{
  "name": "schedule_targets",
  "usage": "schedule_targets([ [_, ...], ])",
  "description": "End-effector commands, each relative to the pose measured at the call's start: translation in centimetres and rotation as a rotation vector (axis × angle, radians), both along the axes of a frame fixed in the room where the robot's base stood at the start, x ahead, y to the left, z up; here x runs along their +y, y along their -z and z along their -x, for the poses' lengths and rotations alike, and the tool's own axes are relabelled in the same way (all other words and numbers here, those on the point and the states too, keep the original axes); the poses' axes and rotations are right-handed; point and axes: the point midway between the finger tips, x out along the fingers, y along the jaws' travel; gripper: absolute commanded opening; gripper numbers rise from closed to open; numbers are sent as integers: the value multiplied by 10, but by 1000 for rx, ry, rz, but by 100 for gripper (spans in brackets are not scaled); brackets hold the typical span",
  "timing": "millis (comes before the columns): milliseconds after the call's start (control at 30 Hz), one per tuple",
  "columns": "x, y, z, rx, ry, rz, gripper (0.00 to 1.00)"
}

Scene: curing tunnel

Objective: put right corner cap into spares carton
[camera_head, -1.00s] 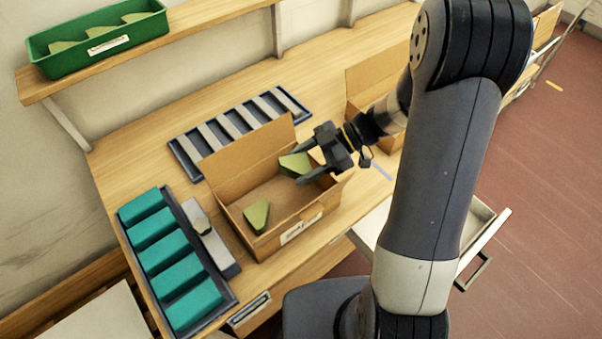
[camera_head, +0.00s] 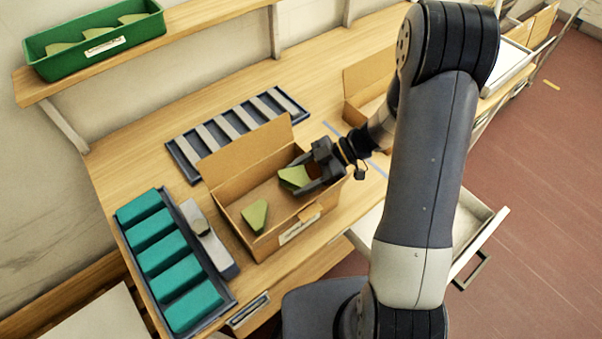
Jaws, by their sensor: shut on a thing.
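The cardboard carton with a white label (camera_head: 232,181) stands open on the bench, its back flap raised. One green corner cap (camera_head: 255,215) lies on its floor at the left. My gripper (camera_head: 303,181) is at the carton's right end, shut on another green corner cap (camera_head: 294,177), which is inside or just above the carton opening. I cannot tell whether the held cap touches the carton floor. The label's writing is too small to read.
A tray of teal blocks (camera_head: 231,301) and a grey tool (camera_head: 214,244) lie left of the carton. A slotted tray (camera_head: 184,166) lies behind it. A second carton (camera_head: 368,82) stands at the right rear. A green bin (camera_head: 98,63) with similar caps sits on the shelf. An open drawer (camera_head: 481,232) juts out right.

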Motion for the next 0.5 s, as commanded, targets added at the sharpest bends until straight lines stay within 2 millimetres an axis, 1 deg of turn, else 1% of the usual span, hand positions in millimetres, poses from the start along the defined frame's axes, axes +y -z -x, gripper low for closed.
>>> schedule_targets([
  [100, 0, 1, 0, 0, 0, 1, 37],
  [133, 0, 1, 0, 1, 0, 1, 61],
  [200, 0, 2, 0, 1, 0, 1, 66],
  [367, 0, 2, 0, 1, 0, 2, 80],
  [500, 0, 2, 0, 2, 0, 2, 80],
])
